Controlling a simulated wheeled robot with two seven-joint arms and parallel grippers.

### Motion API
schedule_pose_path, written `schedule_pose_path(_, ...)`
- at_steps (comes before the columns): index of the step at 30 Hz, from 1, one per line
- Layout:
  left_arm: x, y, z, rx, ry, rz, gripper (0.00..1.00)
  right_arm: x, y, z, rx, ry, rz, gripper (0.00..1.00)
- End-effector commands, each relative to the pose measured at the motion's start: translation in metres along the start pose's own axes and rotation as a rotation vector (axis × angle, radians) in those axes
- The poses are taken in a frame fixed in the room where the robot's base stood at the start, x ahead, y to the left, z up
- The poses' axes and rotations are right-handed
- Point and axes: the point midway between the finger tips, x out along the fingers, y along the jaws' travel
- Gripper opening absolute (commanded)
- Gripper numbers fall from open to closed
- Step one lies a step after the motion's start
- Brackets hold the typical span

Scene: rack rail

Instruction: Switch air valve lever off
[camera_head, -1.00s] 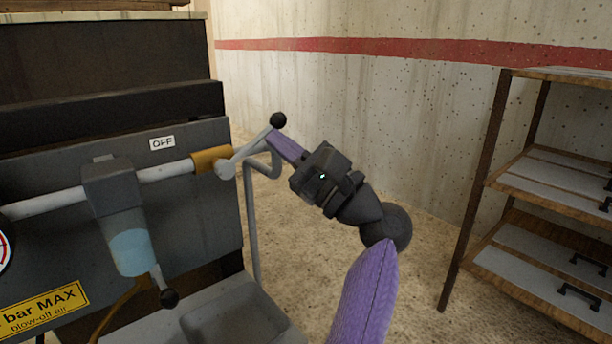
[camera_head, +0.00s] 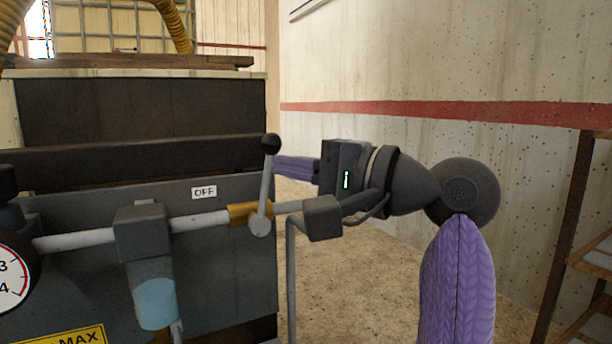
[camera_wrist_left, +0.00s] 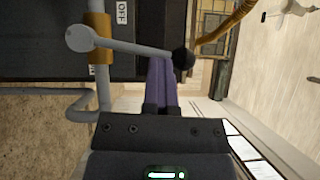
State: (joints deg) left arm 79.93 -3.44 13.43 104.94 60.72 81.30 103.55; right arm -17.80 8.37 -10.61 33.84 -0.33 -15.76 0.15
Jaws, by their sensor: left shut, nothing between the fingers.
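The air valve lever (camera_head: 265,190) is a grey handle with a black ball knob (camera_head: 271,143), on a brass valve body (camera_head: 243,214) in a pale pipe. It stands nearly upright, knob up, to the right of the OFF label (camera_head: 204,192). In the left wrist view the lever (camera_wrist_left: 130,47) runs sideways to its knob (camera_wrist_left: 183,58). My left gripper (camera_head: 280,167) is shut and empty, its purple fingers just right of the lever below the knob. The fingers also show in the left wrist view (camera_wrist_left: 158,68), against or very close to the lever. My right gripper is out of view.
A grey filter unit (camera_head: 143,232) with a blue bowl hangs on the pipe to the left, beside a round gauge (camera_head: 12,275). The pipe bends down (camera_head: 291,265) right of the valve. A wooden shelf rack (camera_head: 575,235) stands at the right. Floor between is clear.

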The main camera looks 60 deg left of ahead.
Motion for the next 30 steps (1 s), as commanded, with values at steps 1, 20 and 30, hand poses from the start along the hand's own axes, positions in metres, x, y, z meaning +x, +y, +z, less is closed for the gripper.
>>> schedule_pose_path(1,0.0013,-0.0018,0.0012,-0.018,0.001,0.009,0.00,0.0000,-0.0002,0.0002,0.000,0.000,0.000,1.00)
schedule_pose_path(20,0.0058,-0.0041,0.0080,-0.109,0.001,0.069,0.00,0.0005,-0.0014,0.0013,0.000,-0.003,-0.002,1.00)
schedule_pose_path(30,0.0051,-0.0034,0.0087,-0.107,0.000,0.068,0.00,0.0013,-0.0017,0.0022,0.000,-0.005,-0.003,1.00)
